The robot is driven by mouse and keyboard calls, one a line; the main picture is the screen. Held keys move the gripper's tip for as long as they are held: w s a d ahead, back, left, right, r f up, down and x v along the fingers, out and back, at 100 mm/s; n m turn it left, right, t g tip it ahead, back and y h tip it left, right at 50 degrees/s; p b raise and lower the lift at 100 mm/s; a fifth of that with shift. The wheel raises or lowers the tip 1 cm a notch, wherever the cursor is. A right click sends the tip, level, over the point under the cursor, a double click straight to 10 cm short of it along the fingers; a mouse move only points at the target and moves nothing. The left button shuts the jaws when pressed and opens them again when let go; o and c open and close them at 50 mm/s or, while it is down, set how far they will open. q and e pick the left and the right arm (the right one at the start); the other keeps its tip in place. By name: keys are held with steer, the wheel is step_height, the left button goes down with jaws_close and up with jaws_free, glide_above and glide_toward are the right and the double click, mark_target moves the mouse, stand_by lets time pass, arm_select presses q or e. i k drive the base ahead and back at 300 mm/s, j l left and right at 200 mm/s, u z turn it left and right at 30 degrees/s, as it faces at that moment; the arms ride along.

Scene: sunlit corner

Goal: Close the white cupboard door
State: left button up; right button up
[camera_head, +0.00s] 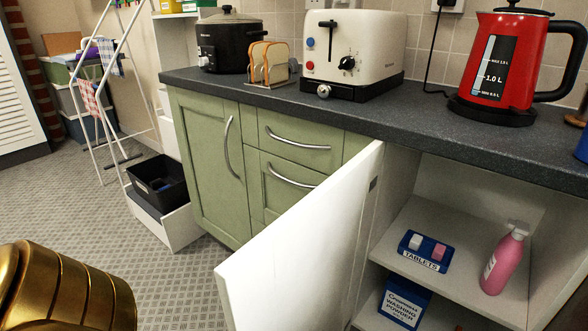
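The white cupboard door (305,235) stands wide open and juts out from the counter toward me. Its hinge side is at the cupboard's left edge. The cupboard's inside is exposed, with a white shelf (410,265) on which stand a blue tablets box (421,252) and a pink bottle (503,260). A blue washing powder box (404,302) sits below the shelf. Neither of my grippers is in view, and nothing is seen touching the door.
Green cupboards and drawers (295,155) lie left of the door. The dark worktop (400,118) bears a red kettle (500,68), a toaster (355,48), a toast rack (268,65) and a slow cooker (230,42).

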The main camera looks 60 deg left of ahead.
mark_target(303, 271)
steer(key=k+j, duration=0.1)
steer(key=j, duration=0.45)
steer(key=k+j, duration=0.1)
steer(key=j, duration=0.5)
steer(key=k+j, duration=0.1)
steer(key=j, duration=0.45)
steer(key=k+j, duration=0.3)
